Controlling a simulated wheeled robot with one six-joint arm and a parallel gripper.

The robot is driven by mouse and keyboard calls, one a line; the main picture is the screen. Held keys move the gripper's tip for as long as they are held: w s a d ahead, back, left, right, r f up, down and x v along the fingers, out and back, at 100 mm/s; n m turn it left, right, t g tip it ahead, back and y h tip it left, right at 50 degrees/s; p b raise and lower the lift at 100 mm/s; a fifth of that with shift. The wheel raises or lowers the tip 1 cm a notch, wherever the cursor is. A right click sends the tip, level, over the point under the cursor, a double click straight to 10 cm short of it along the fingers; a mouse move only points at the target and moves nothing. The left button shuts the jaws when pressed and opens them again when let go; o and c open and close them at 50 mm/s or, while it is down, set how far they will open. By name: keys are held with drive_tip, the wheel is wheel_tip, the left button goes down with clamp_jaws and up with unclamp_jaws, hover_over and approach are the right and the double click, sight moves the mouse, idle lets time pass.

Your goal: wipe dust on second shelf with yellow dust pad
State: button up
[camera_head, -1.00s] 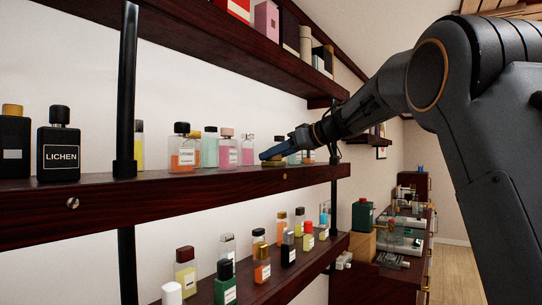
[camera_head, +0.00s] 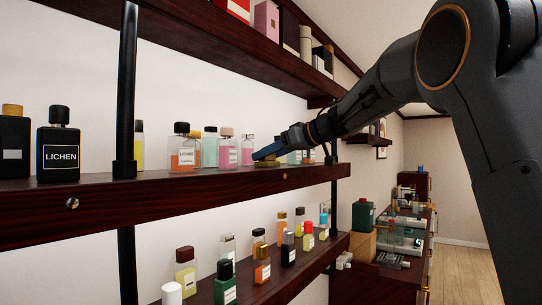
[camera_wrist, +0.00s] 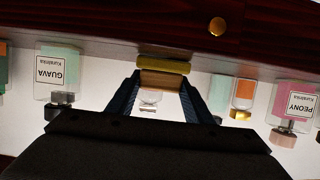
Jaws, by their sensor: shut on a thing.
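My gripper (camera_head: 266,153), with blue fingers, is shut on the yellow dust pad (camera_head: 264,163) above the right part of the middle shelf (camera_head: 150,199). In the wrist view, the gripper (camera_wrist: 161,80) holds the pad by its tan block, and the yellow face (camera_wrist: 163,66) lies at or very near the shelf board (camera_wrist: 120,25). I cannot tell whether it touches. The wrist view shows the shelf upside down. No dust can be made out on the shelf.
Perfume bottles stand along the shelf, including a pink bottle (camera_head: 227,150) and an orange one (camera_head: 182,150) left of my gripper. In the wrist view, a GUAVA bottle (camera_wrist: 58,72) and a PEONY bottle (camera_wrist: 296,100) flank it. A black post (camera_head: 126,90) crosses the shelf further left.

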sight(262, 162)
drive_tip(key=shift+s+a+f, duration=0.1)
drive_tip(key=shift+s+a, duration=0.45)
drive_tip(key=shift+s, duration=0.15)
drive_tip(key=shift+s+a+f, duration=0.1)
drive_tip(key=shift+s+a, duration=0.4)
drive_tip(key=shift+s, duration=0.2)
drive_tip(key=shift+s+a+r, duration=0.15)
drive_tip(key=shift+s+a, duration=0.95)
drive_tip(key=shift+s, duration=0.3)
drive_tip(key=shift+s+a+r, duration=0.1)
drive_tip(key=shift+s+a, duration=1)
drive_tip(key=shift+s, duration=0.3)
drive_tip(key=shift+r, duration=0.1)
drive_tip(key=shift+r, duration=0.95)
drive_tip(key=s+d, duration=0.9)
drive_tip(key=d, duration=0.3)
drive_tip(key=shift+s+d, duration=0.3)
drive_tip(key=shift+s, duration=0.1)
